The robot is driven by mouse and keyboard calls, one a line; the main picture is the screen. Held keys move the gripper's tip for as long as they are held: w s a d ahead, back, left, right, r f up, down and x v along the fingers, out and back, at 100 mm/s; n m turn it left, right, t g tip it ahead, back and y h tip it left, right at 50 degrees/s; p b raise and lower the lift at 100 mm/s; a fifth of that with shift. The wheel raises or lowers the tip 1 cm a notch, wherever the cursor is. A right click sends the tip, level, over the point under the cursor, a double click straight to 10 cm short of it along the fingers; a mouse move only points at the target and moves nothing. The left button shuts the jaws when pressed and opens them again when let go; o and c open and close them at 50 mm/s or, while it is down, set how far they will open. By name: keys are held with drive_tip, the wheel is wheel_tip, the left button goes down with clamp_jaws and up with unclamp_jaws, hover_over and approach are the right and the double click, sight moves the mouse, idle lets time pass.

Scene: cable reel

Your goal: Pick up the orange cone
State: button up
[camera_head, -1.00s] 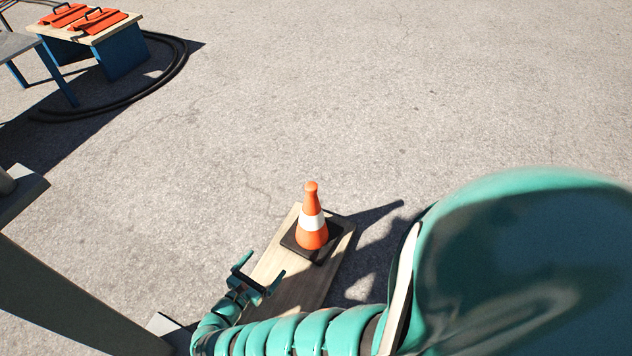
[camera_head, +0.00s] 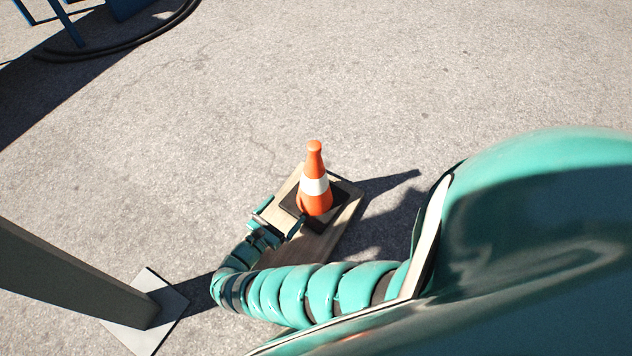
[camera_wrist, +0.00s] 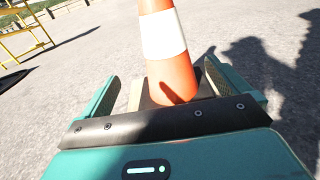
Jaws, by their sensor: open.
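The orange cone (camera_head: 314,196) has a white band and a black square base (camera_head: 289,203). It stands upright on a wooden board (camera_head: 318,245) in the head view. My gripper (camera_head: 280,217) is open just at the near left side of the cone, with its fingers pointing toward it. In the wrist view the cone (camera_wrist: 172,73) rises ahead, between the two teal fingers of my gripper (camera_wrist: 161,82) as seen from there. Nothing is held. The gripper's palm hides the near part of the cone's base, and I cannot tell whether the fingers reach around the cone.
A dark grey post (camera_head: 85,280) on a light square foot plate (camera_head: 170,298) stands at the lower left. A black cable (camera_head: 120,45) lies at the upper left near blue supports (camera_head: 66,22). A yellow frame (camera_wrist: 22,36) shows in the wrist view. Pavement beyond the cone is clear.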

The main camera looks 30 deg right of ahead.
sight(307, 190)
drive_tip(key=b+x, duration=0.1)
drive_tip(key=x, duration=0.9)
drive_tip(key=shift+w+d+f+b, duration=0.15)
drive_tip(key=shift+d+b, duration=0.35)
drive_tip(key=shift+d, duration=0.35)
drive_tip(key=shift+w+d+f+b, duration=0.15)
drive_tip(key=shift+d+b, duration=0.3)
drive_tip(key=shift+d, duration=0.4)
drive_tip(key=shift+b+x, duration=0.35)
drive_tip(key=shift+x, duration=0.6)
drive_tip(key=shift+w+r, duration=0.1)
drive_tip(key=shift+r, duration=0.05)
drive_tip(key=c, duration=1.6)
drive_tip(key=shift+c, duration=1.4)
drive_tip(key=shift+r, duration=0.2)
